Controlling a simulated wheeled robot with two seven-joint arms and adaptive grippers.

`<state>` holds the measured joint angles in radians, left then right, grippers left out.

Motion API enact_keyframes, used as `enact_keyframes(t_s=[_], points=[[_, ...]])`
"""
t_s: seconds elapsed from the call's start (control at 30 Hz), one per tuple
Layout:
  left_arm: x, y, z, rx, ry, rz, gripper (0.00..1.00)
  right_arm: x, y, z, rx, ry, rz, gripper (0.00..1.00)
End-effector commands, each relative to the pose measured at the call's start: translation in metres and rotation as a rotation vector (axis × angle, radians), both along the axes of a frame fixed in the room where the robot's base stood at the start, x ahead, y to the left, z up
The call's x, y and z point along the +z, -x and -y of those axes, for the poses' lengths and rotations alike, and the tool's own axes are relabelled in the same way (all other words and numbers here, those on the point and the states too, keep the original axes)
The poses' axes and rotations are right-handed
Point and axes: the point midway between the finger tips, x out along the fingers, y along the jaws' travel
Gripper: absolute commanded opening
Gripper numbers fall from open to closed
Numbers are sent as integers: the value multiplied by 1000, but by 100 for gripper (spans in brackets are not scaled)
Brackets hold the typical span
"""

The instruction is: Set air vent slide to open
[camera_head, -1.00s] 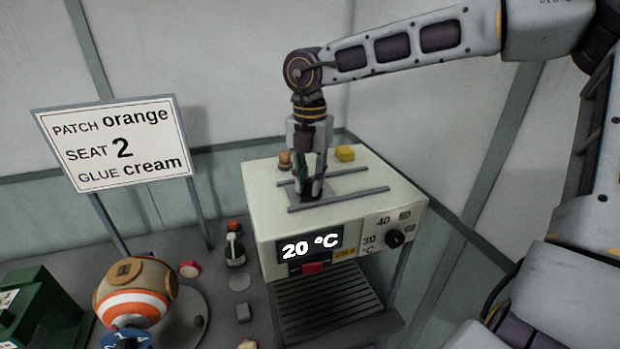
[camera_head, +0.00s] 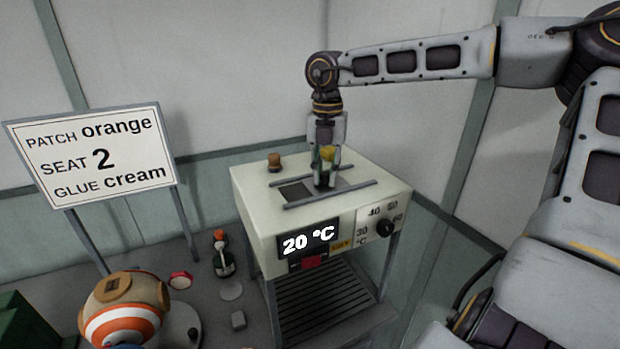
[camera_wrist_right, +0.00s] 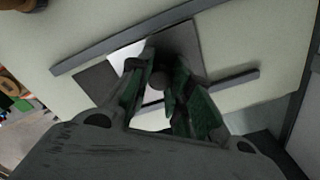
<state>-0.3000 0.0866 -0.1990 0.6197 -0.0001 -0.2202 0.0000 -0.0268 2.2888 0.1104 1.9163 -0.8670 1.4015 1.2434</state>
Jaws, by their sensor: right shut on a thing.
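The air vent slide is a grey plate (camera_head: 345,184) between two rails on top of a cream machine (camera_head: 255,215). A dark patch (camera_head: 295,192), which looks like the vent opening, shows left of the plate. My right gripper (camera_head: 324,184) points straight down over the slide. In the right wrist view its fingers (camera_wrist_right: 160,85) are shut on the slide's small round knob (camera_wrist_right: 158,79), and the plate (camera_wrist_right: 188,42) lies beyond them. My left gripper is not in view.
The rails (camera_head: 340,192) run along the machine top. A brown knob (camera_head: 274,161) stands at its back left, and a yellow piece (camera_head: 328,153) is behind my gripper. The front has a 20 °C display (camera_head: 308,239) and a black dial (camera_head: 385,228). A striped ball (camera_head: 122,318) stands lower left.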

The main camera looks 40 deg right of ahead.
Motion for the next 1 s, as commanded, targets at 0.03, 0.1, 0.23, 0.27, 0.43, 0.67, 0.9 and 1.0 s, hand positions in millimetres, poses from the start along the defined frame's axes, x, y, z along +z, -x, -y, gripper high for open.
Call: enact_keyframes(t_s=[0.03,0.1,0.23,0.27,0.43,0.67,0.9,1.0], points=[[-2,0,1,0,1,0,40,5,-2,7,-3,0,18,0],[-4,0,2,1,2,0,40,5,1,15,-2,1,18,0],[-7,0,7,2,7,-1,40,6,4,32,-2,0,19,0],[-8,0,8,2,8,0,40,6,5,36,-2,0,19,0],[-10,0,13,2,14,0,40,5,10,52,-1,1,16,0],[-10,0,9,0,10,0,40,5,11,57,-1,5,14,0],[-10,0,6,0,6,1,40,5,12,57,-2,4,12,30],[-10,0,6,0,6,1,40,4,12,57,-1,3,9,43]])
